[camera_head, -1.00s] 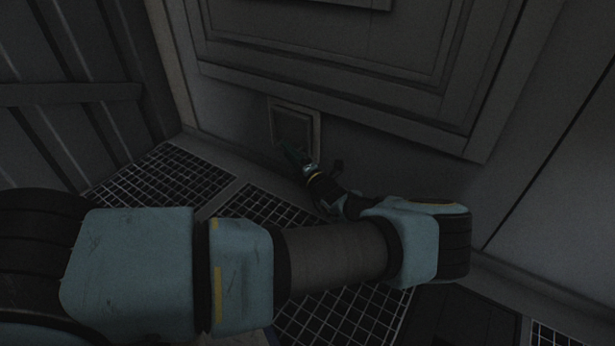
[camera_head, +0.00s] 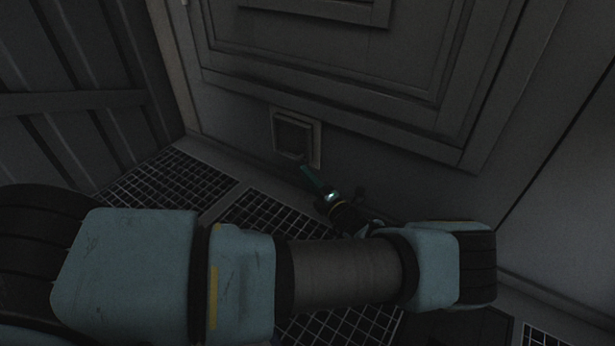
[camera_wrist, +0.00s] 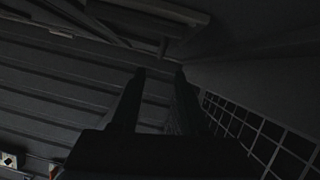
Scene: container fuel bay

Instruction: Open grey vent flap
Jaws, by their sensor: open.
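The grey vent flap (camera_head: 293,136) sits in a small square frame low on the wall, just above the floor grating. In the head view my gripper (camera_head: 303,168) is just below and in front of the flap's lower edge. A gap seems to show between them, but I cannot tell if they touch. In the wrist view my gripper (camera_wrist: 158,72) shows two dark fingers apart with nothing between them. The wrist view is very dark, and I cannot make out the flap clearly there.
Metal floor grating (camera_head: 168,180) runs along the foot of the wall. A large panelled door (camera_head: 330,60) is above the flap. A ribbed wall (camera_head: 70,100) stands at the left. My arm covers much of the lower picture.

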